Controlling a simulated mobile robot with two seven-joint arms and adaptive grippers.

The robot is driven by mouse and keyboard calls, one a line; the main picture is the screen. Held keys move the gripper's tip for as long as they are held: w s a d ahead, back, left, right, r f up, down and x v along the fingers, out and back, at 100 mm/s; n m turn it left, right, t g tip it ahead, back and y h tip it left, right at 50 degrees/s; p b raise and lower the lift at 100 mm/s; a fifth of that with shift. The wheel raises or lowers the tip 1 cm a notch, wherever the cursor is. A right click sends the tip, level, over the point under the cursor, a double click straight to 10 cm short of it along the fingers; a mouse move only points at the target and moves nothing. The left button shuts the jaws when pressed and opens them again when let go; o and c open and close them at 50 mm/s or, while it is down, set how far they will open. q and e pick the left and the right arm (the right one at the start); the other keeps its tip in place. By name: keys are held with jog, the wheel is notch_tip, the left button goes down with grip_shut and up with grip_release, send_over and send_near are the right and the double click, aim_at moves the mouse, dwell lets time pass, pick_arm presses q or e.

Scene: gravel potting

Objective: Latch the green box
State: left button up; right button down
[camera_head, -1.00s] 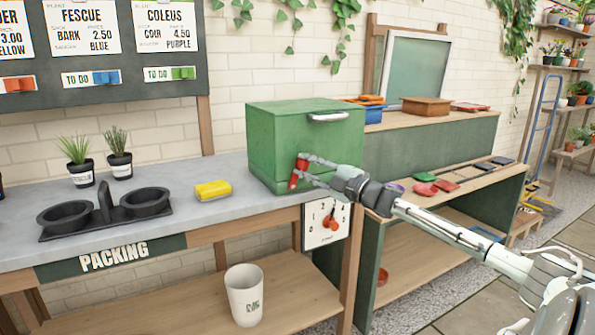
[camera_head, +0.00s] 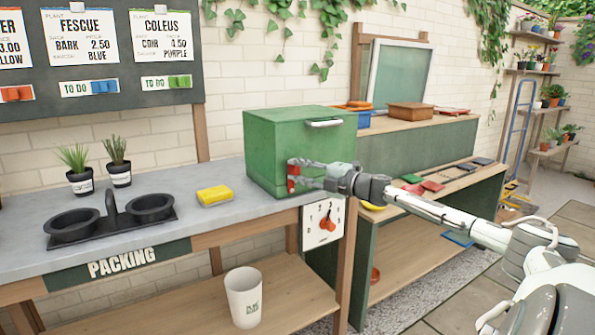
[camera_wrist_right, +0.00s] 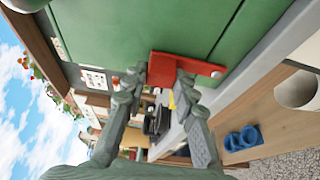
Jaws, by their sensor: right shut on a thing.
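The green box (camera_head: 290,135) stands on the right end of the grey packing bench, with a metal handle (camera_head: 324,124) high on its front. A red latch lever (camera_head: 292,178) is on the lower front of the box. My right gripper (camera_head: 298,175) is at this lever. The fingers hide part of the lever in the head view. My left gripper is not in view.
A dial plate (camera_head: 323,224) with a red knob hangs on the bench front below the box. A yellow block (camera_head: 214,196) and a black double pot holder (camera_head: 112,217) are on the bench (camera_head: 190,233). A white bin (camera_head: 246,297) stands on the lower shelf.

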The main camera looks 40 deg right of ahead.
aim_at(297, 172)
jog(key=shift+r, duration=0.1)
dwell(0.3)
jog(key=c, duration=1.2)
grip_release()
jog(key=shift+s, duration=0.1)
jog(key=shift+s+f, duration=0.15)
jog(key=shift+f, duration=0.05)
jog(key=shift+s+d+f, duration=0.1)
jog(key=shift+s+d, duration=0.1)
jog(key=shift+s, duration=1.3)
jog(key=s+d, duration=0.1)
jog(key=s, duration=0.7)
jog(key=shift+s+d+r, duration=0.2)
jog(key=shift+r, duration=0.05)
